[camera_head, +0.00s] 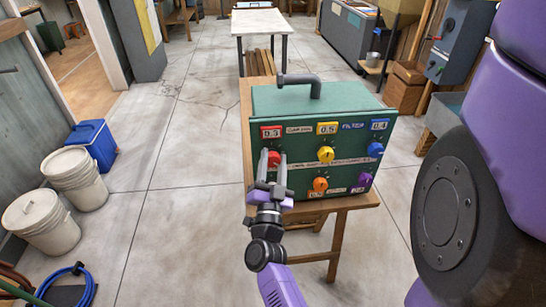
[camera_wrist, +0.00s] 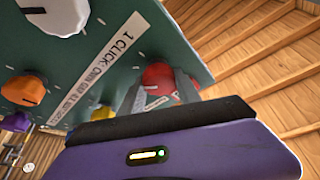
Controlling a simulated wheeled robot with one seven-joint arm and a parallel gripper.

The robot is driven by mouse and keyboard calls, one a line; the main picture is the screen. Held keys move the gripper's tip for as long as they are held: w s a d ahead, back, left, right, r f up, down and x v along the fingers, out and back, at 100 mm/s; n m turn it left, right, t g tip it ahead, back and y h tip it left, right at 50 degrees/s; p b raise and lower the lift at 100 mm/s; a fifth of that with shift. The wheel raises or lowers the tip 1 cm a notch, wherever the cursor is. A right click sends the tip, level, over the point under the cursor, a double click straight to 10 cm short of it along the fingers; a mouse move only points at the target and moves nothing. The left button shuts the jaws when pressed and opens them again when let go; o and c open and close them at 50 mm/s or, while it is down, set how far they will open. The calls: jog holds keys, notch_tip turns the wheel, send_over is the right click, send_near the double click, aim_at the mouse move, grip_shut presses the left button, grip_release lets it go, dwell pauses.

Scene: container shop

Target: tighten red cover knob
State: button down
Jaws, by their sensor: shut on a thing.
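The red knob (camera_head: 274,158) is on the left side of the front panel of a green box (camera_head: 350,103), below a red label reading 0.3. My gripper (camera_head: 273,163) is at the panel with one finger on each side of the red knob, shut on it. In the wrist view the red knob (camera_wrist: 158,78) shows between the two grey fingers, partly hidden by them. A white strip reading "1 CLICK" runs across the panel beside it.
The panel also has a yellow knob (camera_head: 326,154), a blue knob (camera_head: 375,149), an orange knob (camera_head: 320,184) and a purple knob (camera_head: 364,179). The box stands on a wooden table (camera_head: 357,201). White buckets (camera_head: 75,177) and a blue cooler (camera_head: 93,145) stand left on open floor.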

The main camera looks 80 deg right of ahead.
jog(key=shift+m+g, duration=0.4)
jog(key=shift+m, duration=0.3)
jog(key=c, duration=0.9)
grip_release()
jog(key=shift+o, duration=0.2)
jog(key=shift+a, duration=0.1)
jog(key=b+v, duration=0.2)
jog(key=v, duration=0.5)
jog(key=shift+a, duration=0.35)
jog(key=shift+s+f, duration=0.1)
jog(key=shift+s, duration=0.05)
